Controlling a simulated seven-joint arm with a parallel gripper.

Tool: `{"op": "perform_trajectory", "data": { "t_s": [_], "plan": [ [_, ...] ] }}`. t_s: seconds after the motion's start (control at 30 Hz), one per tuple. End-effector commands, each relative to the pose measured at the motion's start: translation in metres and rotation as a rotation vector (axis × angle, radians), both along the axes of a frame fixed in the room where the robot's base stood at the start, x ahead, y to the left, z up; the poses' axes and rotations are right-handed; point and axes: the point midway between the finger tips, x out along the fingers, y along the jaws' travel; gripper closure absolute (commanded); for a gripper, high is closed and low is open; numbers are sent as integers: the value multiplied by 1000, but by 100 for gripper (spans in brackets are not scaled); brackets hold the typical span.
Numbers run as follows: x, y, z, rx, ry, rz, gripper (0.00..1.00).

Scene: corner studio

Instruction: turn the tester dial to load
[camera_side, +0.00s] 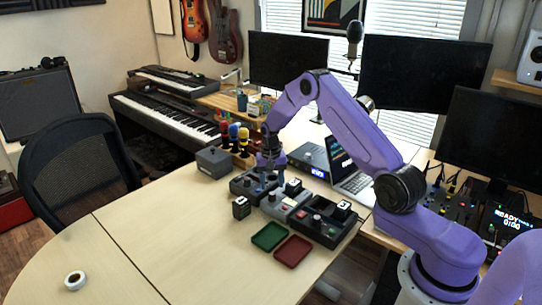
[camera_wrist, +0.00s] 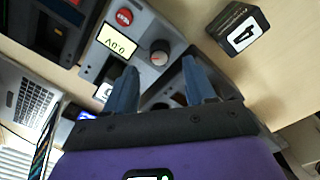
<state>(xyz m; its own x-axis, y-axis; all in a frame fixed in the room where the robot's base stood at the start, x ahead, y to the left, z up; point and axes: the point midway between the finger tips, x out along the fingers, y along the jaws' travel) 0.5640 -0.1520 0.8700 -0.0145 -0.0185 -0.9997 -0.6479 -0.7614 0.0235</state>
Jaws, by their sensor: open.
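The tester is a grey box (camera_wrist: 150,28) with a small lit display (camera_wrist: 118,46) that reads 0.0V upside down, a red button (camera_wrist: 124,17) and a round dark dial (camera_wrist: 160,56) with a reddish mark. The dial's setting labels are too small to read. In the side view the tester (camera_side: 284,206) is the middle one in a row of boxes. My gripper (camera_wrist: 158,66) is open and points down. In the wrist view the dial shows between the fingertips; I cannot tell whether they reach around it. In the side view my gripper (camera_side: 268,172) hangs low over the row's left side.
A dark box (camera_side: 322,222) is right of the tester and another (camera_side: 252,184) left of it. A black cube (camera_side: 241,207) with a white label stands in front. Green (camera_side: 269,236) and red (camera_side: 293,250) trays lie nearby. A laptop (camera_side: 352,180) is behind. The left tabletop is mostly clear.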

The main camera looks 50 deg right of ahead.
Motion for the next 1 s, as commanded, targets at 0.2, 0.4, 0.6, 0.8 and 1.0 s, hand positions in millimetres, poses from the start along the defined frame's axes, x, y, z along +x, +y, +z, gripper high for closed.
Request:
{"op": "perform_trajectory", "data": {
  "t_s": [0.2, 0.4, 0.6, 0.8, 1.0],
  "plan": [
    [1, 1, 49, -1, -4, -1, 45],
    [2, 2, 89, -1, -4, -1, 45],
    [2, 2, 115, -1, -2, -1, 45],
    [2, 2, 124, 0, -1, -1, 45],
    [2, 2, 125, 1, -1, -1, 45]
  ]
}}
